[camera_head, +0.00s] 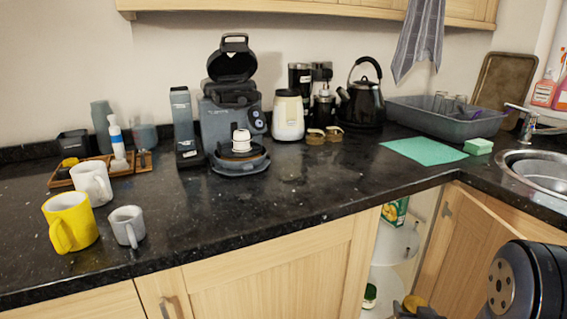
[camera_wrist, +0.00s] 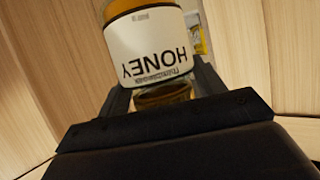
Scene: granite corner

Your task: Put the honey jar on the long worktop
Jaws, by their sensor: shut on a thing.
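The honey jar (camera_wrist: 150,48) fills the upper middle of the wrist view, with a white label reading HONEY upside down and amber at its end. My gripper (camera_wrist: 163,86) is shut on it, one dark finger on each side. In the head view my arm is at the lower right, and a small tan round top, likely the jar's (camera_head: 413,301), shows low in front of the open corner cupboard. Most of the jar is hidden there. The long worktop (camera_head: 300,185) is black speckled stone, above the jar's height.
A yellow mug (camera_head: 70,222), a white mug (camera_head: 92,184) and a grey cup (camera_head: 127,227) stand at the worktop's left. Appliances line the back. A green mat (camera_head: 424,151) lies near the sink (camera_head: 540,170). The worktop's middle front is clear. The cupboard door (camera_head: 480,245) stands open.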

